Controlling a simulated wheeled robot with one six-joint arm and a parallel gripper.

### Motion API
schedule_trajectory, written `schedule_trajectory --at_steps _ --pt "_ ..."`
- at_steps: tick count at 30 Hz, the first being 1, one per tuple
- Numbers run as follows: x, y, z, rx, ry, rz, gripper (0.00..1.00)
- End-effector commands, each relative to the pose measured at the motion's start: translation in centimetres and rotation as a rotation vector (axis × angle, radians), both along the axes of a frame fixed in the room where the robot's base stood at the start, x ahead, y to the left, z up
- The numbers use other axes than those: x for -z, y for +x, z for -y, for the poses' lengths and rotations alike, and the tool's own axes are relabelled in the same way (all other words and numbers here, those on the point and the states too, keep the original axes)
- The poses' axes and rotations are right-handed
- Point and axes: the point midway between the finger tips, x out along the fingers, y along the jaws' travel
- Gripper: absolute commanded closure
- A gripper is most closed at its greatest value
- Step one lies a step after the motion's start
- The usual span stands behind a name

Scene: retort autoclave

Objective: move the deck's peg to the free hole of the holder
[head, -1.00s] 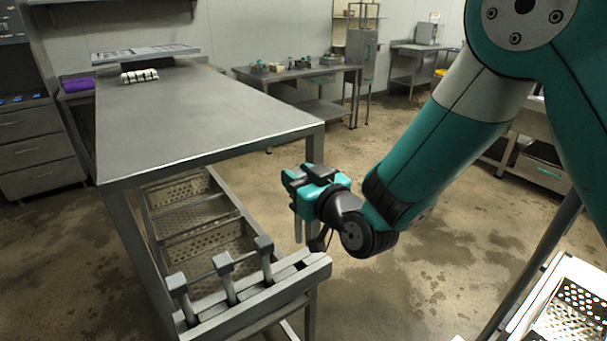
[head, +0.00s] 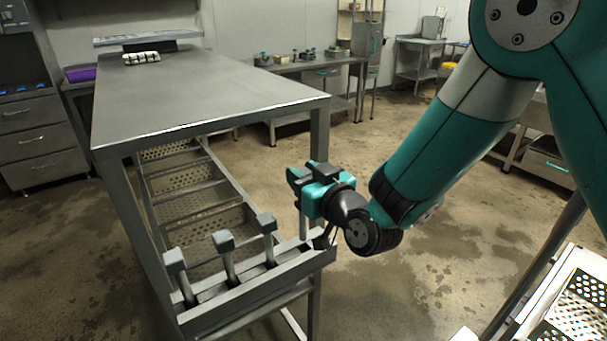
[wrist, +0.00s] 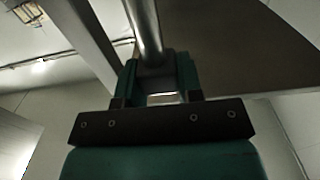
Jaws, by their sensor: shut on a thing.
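My gripper (head: 304,186) is shut on a grey metal peg (head: 303,224) and holds it upright, shaft down, over the right end of the holder. The holder (head: 262,289) is a grey slotted rail at the table's near end. Three other pegs with square grey heads, such as the nearest to the gripper (head: 265,222), stand in its left and middle holes. The peg's lower end overlaps the holder's right end; I cannot tell whether it is in the free hole.
A steel table (head: 200,95) lies behind the holder, with perforated trays (head: 190,205) below it. A perforated deck (head: 575,305) is at the lower right. The floor right of the table is clear.

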Motion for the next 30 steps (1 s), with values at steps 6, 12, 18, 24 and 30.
schedule_trajectory --at_steps 6,12,18,24,30 --pt "1.3 0.0 0.0 0.0 0.001 0.002 1.0" --pt "2.3 0.0 0.0 0.0 0.0 0.002 1.0" --pt "3.4 0.0 0.0 0.0 0.0 0.002 1.0" --pt "4.1 0.0 0.0 0.0 0.0 0.002 1.0" --pt "4.3 0.0 0.0 0.0 0.0 0.002 1.0"
